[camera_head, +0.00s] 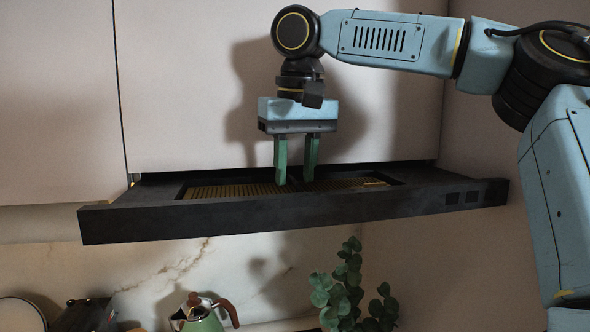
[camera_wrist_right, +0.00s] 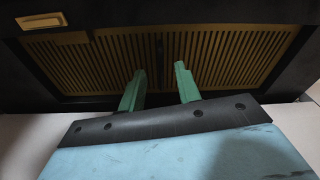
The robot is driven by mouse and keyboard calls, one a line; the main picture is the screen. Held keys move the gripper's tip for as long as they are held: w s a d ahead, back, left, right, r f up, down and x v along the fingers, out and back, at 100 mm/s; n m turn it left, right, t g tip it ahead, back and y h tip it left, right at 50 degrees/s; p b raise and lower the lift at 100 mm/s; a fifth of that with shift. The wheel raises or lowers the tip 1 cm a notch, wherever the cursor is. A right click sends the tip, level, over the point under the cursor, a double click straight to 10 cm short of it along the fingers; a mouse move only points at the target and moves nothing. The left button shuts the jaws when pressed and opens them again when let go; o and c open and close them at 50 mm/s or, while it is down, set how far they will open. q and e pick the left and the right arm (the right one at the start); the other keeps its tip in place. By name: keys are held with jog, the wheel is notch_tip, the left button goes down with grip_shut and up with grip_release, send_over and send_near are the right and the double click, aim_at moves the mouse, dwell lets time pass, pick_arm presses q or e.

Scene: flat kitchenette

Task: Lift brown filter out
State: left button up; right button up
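The brown slatted filter (camera_head: 235,190) lies in the recess of the dark pulled-out range hood (camera_head: 280,219). It also shows in the right wrist view (camera_wrist_right: 215,55), where a dark strip divides the slatted area in two. A tan tab (camera_wrist_right: 52,22) sits at one corner of the slats, at the right end in the head view. My right gripper (camera_head: 295,181) points down over the middle of the filter, its green fingers apart with nothing seen between them. The fingertips (camera_wrist_right: 160,70) are near the slats; I cannot tell if they touch. My left gripper is out of view.
Pale cabinet doors (camera_head: 270,80) rise close behind the hood, and a wall stands at its right. Below are a green kettle (camera_head: 203,315) and a leafy plant (camera_head: 345,290). The space above the hood's left part is free.

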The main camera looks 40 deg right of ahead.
aim_at(292, 177)
jog(key=shift+w+f, duration=0.15)
jog(key=shift+f, duration=0.3)
grip_shut()
jog(key=shift+r, duration=0.15)
jog(key=shift+r, duration=2.45)
jog(key=s+a, duration=0.6)
jog(key=s, duration=0.6)
jog(key=shift+s+a+r+b, duration=0.2)
jog(key=shift+a+r+b, duration=0.15)
jog(key=shift+r+b, duration=0.1)
